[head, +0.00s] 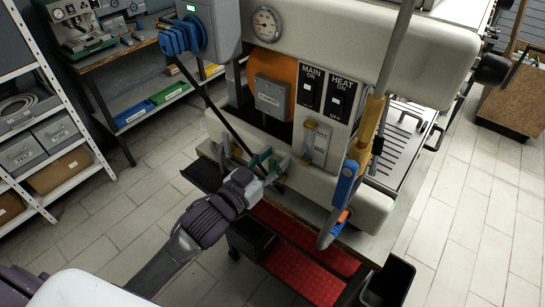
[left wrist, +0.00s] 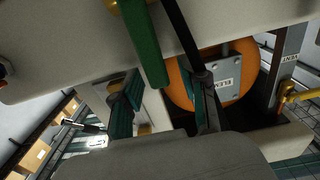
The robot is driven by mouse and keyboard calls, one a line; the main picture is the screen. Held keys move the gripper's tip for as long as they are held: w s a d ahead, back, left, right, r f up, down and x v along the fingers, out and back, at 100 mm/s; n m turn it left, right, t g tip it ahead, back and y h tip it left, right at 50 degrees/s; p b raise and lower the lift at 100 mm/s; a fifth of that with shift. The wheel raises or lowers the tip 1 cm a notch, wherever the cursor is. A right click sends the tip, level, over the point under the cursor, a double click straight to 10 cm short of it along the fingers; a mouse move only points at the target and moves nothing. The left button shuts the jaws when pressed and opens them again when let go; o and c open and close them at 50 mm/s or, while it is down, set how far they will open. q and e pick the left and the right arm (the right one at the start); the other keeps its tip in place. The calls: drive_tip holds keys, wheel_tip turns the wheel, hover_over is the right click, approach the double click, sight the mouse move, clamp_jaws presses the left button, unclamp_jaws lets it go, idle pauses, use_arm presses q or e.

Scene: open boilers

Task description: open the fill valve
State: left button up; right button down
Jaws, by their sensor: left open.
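A green lever handle (left wrist: 147,48) hangs from a brass fitting at the top of the left wrist view, under the pale machine body. I take it for the fill valve's handle, but I can read no label on it. My left gripper (left wrist: 165,92) is open and empty, its two teal-lined fingers apart below the handle. In the head view my left gripper (head: 257,166) is at the machine's lower front, left of the sight glass (head: 316,143). The handle is hard to tell from the fingers there. My right gripper is not in view.
A black rod (head: 222,122) slants down close to my left gripper. An orange disc (head: 273,73) with a grey box, MAIN and HEAT switches (head: 325,95), and a blue-and-yellow handle (head: 345,187) are on the machine. Red mats (head: 295,265) lie below. Floor at left is clear.

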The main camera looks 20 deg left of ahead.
use_arm(q)
clamp_jaws()
idle(0.3)
